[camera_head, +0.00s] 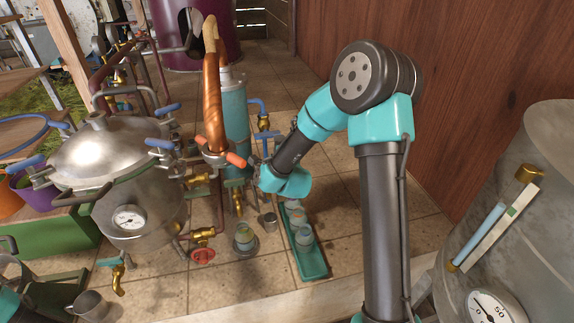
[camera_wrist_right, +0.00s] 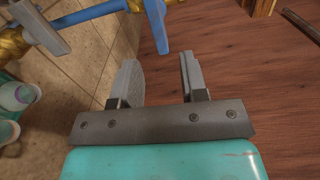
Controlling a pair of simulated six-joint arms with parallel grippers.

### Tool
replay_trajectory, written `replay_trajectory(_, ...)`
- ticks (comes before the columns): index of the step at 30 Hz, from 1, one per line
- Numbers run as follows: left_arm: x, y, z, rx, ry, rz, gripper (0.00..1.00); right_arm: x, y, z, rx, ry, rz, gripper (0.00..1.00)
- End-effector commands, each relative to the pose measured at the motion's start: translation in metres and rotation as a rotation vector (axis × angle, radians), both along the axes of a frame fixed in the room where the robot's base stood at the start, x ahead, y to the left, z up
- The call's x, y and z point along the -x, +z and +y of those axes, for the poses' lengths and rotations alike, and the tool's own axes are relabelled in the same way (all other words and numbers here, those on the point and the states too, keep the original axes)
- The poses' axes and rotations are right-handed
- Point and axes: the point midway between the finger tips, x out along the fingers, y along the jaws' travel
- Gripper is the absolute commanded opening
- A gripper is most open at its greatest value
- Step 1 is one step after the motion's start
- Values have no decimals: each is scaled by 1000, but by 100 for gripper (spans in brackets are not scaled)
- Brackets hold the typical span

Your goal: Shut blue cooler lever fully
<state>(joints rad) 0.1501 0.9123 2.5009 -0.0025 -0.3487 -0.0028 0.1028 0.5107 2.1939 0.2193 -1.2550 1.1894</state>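The blue cooler lever (camera_head: 266,135) is on a brass valve with a blue pipe, right of the tall light-blue cylinder (camera_head: 235,105). In the right wrist view the blue lever (camera_wrist_right: 157,25) lies beyond the fingertips, in line with the gap between them, with no contact visible. My right gripper (camera_wrist_right: 158,66) is open and empty, its two grey fingers apart. In the head view the right wrist is just below the valve, and its fingers are small and hard to make out.
A steel still pot (camera_head: 115,160) with blue clamp handles stands at the left. A copper pipe (camera_head: 212,105) rises beside the cylinder. A green tray (camera_head: 312,263) with jars lies below my right wrist. A grey drum (camera_head: 530,210) stands at the right. A wooden wall is behind.

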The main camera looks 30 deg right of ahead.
Motion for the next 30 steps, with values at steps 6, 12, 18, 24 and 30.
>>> replay_trajectory(6,0,0,0,0,0,0,63,41,0,15,-2,1,2,40)
replay_trajectory(12,0,0,0,0,0,0,63,76,0,26,-1,1,2,40)
replay_trajectory(18,0,0,0,0,0,0,63,96,0,33,0,0,1,40)
replay_trajectory(24,0,0,0,0,0,0,63,100,0,34,-1,-1,1,40)
replay_trajectory(30,0,0,0,0,0,0,63,100,0,34,-1,-1,1,40)
